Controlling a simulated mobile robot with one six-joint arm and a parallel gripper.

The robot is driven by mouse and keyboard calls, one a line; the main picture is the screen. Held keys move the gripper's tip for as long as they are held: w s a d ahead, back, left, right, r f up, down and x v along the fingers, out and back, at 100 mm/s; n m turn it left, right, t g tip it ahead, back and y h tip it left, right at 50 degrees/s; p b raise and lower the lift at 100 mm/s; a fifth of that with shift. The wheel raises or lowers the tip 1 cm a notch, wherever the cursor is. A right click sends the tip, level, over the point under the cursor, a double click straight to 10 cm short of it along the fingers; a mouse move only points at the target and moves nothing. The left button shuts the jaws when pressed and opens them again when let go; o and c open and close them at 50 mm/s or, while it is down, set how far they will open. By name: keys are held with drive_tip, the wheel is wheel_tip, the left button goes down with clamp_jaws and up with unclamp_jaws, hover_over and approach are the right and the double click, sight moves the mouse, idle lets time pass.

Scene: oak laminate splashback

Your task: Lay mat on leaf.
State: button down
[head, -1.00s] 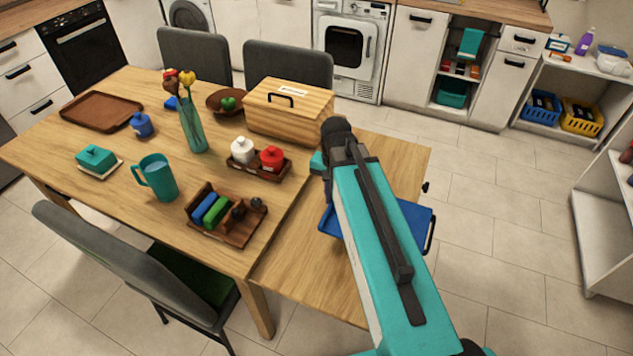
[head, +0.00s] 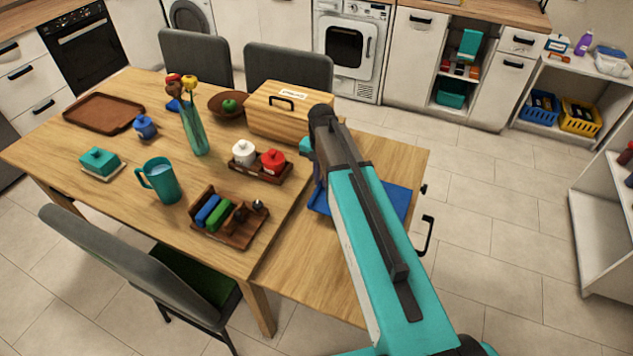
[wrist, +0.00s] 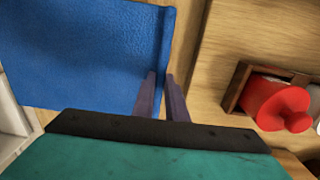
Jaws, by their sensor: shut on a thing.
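The mat is a flat blue sheet (head: 397,201), seen over the leaf on both sides of my arm. The leaf (head: 292,275) is the bare wooden extension at the table's right side. In the wrist view the mat (wrist: 85,50) fills the upper left, with wood showing beyond its right edge. My gripper (wrist: 162,88) is shut on that edge, the two dark fingers standing either side of it. In the head view my arm hides part of the mat and most of the gripper (head: 316,172). I cannot tell whether the mat touches the leaf.
A dark caddy (head: 252,167) with a white and a red pot (head: 274,160) stands left of the gripper. A wooden bread box (head: 285,115) is behind it. A rack with blue and green blocks (head: 232,228) stands nearer. The leaf's near part is clear.

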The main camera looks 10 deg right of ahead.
sight(320, 182)
drive_tip(key=shift+w+a, duration=0.1)
drive_tip(key=shift+w, duration=0.65)
drive_tip(key=shift+f, duration=0.15)
drive_tip(key=shift+f+p, duration=0.85)
drive_tip(key=shift+f, duration=0.9)
drive_tip(key=c, duration=1.8)
unclamp_jaws()
drive_tip(key=shift+o, duration=0.2)
drive_tip(key=shift+r, duration=0.3)
wheel_tip(320, 182, up, 12)
drive_tip(key=b, duration=0.3)
drive_tip(key=shift+f, duration=0.15)
